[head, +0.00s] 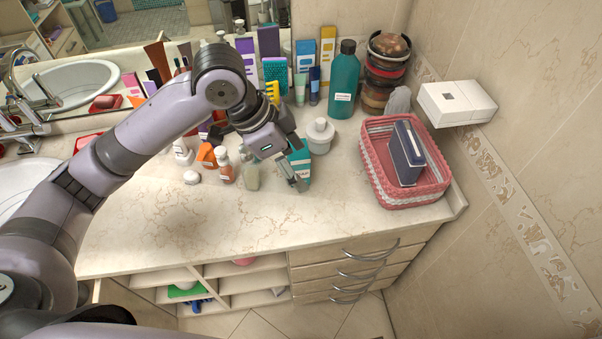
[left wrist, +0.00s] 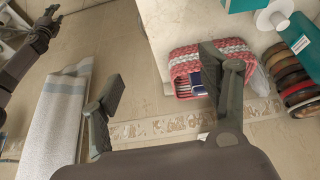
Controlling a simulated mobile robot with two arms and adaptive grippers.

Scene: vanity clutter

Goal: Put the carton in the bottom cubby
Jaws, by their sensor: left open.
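Several cartons stand on the counter, and I cannot tell which one is meant. A teal carton (head: 301,164) stands near the front, right beside my left gripper (head: 292,160), which partly covers it. Purple (head: 246,55) and yellow (head: 327,50) cartons stand at the back. The left gripper is open above the counter; its spread fingers (left wrist: 160,88) show nothing between them in the left wrist view. The open cubbies (head: 235,284) are under the counter, left of the drawers. A dark gripper, apparently my right (left wrist: 44,26), shows at upper left there.
A pink basket (head: 374,181) holding a dark blue box (head: 408,150) stands at the right. A teal bottle (head: 344,82), a white jar (head: 319,137) and small bottles crowd the counter. Its front strip is clear. Green and blue items lie in the cubbies.

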